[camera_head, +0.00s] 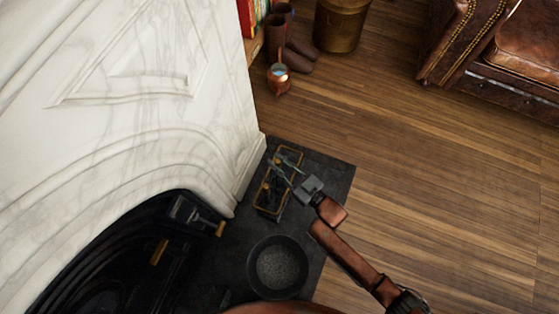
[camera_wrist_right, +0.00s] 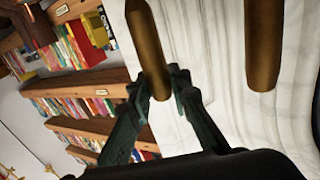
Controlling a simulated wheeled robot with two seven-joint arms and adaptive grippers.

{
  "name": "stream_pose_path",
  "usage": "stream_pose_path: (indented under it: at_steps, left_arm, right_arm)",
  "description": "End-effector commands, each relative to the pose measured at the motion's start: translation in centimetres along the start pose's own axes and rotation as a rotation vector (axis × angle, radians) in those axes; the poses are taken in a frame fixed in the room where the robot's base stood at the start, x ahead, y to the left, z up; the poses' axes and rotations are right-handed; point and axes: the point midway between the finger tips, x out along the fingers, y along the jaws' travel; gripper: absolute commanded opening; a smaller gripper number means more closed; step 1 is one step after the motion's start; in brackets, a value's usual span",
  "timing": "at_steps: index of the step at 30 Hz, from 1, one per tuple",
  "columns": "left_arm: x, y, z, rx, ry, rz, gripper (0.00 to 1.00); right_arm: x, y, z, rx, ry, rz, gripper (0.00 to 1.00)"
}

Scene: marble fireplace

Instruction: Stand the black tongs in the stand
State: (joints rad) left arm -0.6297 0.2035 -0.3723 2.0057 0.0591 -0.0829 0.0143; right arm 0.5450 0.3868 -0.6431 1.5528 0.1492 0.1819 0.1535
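The stand (camera_head: 261,206), a low brass-railed rack with dark parts, is on the dark hearth slab beside the white fireplace. My right gripper (camera_head: 281,171) is over it, with dark green fingers. In the right wrist view my right gripper (camera_wrist_right: 162,84) has its fingertips close against both sides of a brass handle (camera_wrist_right: 147,42), apparently the tongs' handle. The black lower part of the tongs cannot be made out. A second brass handle (camera_wrist_right: 263,45) is to the right, apart from the fingers. My left gripper is not in view.
A round dark pan (camera_head: 278,268) is on the slab in front of the stand. Brass-tipped dark ironwork (camera_head: 218,229) is in the fireplace opening to the left. The wooden floor (camera_head: 430,180) at right is clear.

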Motion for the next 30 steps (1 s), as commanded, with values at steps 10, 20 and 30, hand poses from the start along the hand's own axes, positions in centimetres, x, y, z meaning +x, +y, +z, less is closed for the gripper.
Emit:
stream_pose_path:
  at_steps: [10, 20, 30]
  left_arm:
    - [0.0, -0.1, 0.2, 0.004, -0.005, 0.001, 0.38]
    - [0.3, -0.6, 0.6, -0.002, -0.005, 0.013, 0.38]
    - [0.3, -0.5, 0.5, -0.004, -0.003, 0.012, 0.38]
  right_arm:
    - [0.0, 0.0, 0.0, 0.0, -0.001, 0.0, 0.36]
    - [-1.2, 0.1, 0.3, 0.001, -0.006, 0.001, 0.36]
    - [-8.0, 0.0, 0.1, 0.0, -0.005, 0.0, 0.36]
